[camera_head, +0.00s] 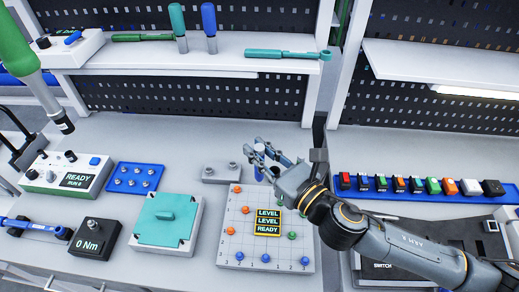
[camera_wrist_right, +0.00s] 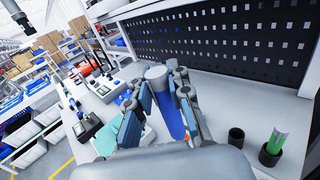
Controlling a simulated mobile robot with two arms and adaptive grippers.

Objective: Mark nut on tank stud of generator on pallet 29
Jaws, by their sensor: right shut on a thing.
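My right gripper (camera_head: 262,156) is shut on a blue cylinder with a grey top (camera_wrist_right: 174,112), which looks like a marker. It is held between the two fingers in the right wrist view (camera_wrist_right: 162,98). In the head view the gripper is above the back edge of a white gridded board (camera_head: 228,254), and its fingers partly hide the blue cylinder. I cannot make out the generator, its tank stud, the nut or the pallet 29 in either view. My left gripper is not in view.
A grey block with studs (camera_head: 222,174), a blue tray of bolts (camera_head: 135,177), a teal-topped box (camera_head: 164,219) and a 0 Nm display box (camera_head: 95,238) stand on the bench. A green-handled tool (camera_head: 17,48) hangs at upper left. Black cups (camera_wrist_right: 236,138) stand right of the gripper in the wrist view.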

